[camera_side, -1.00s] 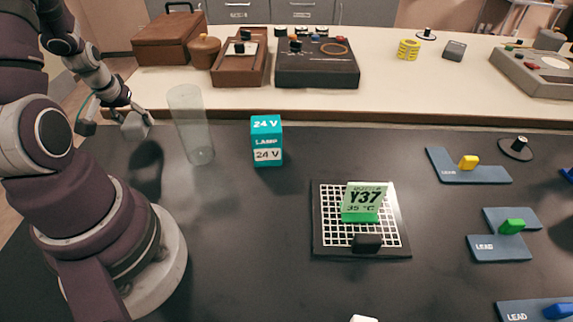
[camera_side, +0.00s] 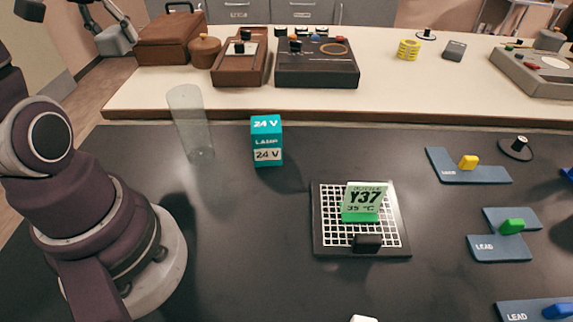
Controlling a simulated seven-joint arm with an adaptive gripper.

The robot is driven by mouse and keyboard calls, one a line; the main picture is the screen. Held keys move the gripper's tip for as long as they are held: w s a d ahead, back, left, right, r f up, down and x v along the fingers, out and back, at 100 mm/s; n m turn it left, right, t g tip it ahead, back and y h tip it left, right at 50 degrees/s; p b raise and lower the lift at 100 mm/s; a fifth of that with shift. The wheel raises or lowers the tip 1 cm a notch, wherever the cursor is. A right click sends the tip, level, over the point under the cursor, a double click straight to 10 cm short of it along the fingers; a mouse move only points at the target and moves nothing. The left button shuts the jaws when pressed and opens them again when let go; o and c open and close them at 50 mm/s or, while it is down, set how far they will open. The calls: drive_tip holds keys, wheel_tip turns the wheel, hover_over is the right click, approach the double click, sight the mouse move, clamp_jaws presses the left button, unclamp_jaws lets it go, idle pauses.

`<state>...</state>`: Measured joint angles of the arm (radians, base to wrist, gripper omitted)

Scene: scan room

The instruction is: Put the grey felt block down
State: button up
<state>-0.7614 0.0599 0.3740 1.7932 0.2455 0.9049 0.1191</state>
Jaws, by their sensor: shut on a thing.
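Much of my arm above the gripper is outside the view.
A clear glass cylinder (camera_side: 190,122) and a teal lamp box (camera_side: 266,140) stand at the table's back. A green block (camera_side: 361,203) sits on a white grid plate (camera_side: 330,228). Blue lead plates (camera_side: 500,248) lie at right. The table's left-centre is bare.

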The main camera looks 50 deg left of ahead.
drive_tip(key=w+d+m+h, duration=0.3)
drive_tip(key=w+d+m, duration=0.2)
drive_tip(key=d+m, duration=0.45)
drive_tip(key=w+d+m+h, duration=0.3)
drive_tip(key=w+d+m, duration=0.35)
drive_tip(key=d, duration=0.65)
drive_tip(key=m+g, duration=0.7)
drive_tip(key=m, duration=1.3)
hover_over(267, 316)
drive_tip(key=shift+t, duration=0.3)
wheel_tip(267, 316, down, 21)
drive_tip(key=shift+r, duration=0.15)
drive_tip(key=o, duration=1)
drive_tip(key=shift+o, duration=0.2)
